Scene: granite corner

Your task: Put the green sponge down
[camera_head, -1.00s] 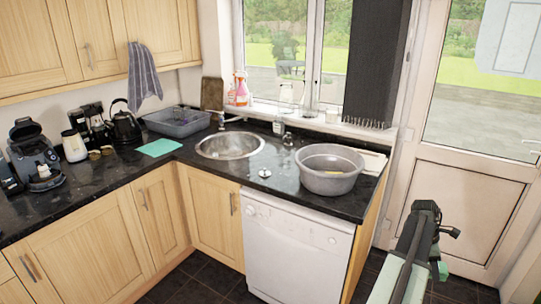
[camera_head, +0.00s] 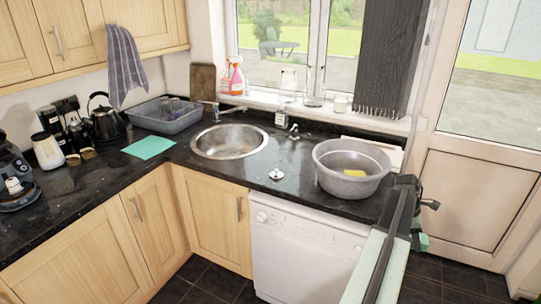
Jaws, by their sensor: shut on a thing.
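My gripper (camera_head: 418,212) is at the right, in front of the right end of the black worktop, seen from behind along my arm. Its fingertips are mostly hidden by my own wrist. A small green piece (camera_head: 423,243) shows at its lower right; it looks like the green sponge held in the jaws, mostly hidden. A grey round basin (camera_head: 335,183) stands on the worktop just left of my gripper, with a yellow thing (camera_head: 354,173) inside it. A flat green cloth or mat (camera_head: 148,147) lies on the worktop at the left.
A round metal sink (camera_head: 230,140) is set in the worktop (camera_head: 225,172), with a grey tub (camera_head: 165,118) to its left. A small white-metal item (camera_head: 276,174) lies between sink and basin. A kettle (camera_head: 105,122) stands at the left. Free worktop lies in front of the green mat.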

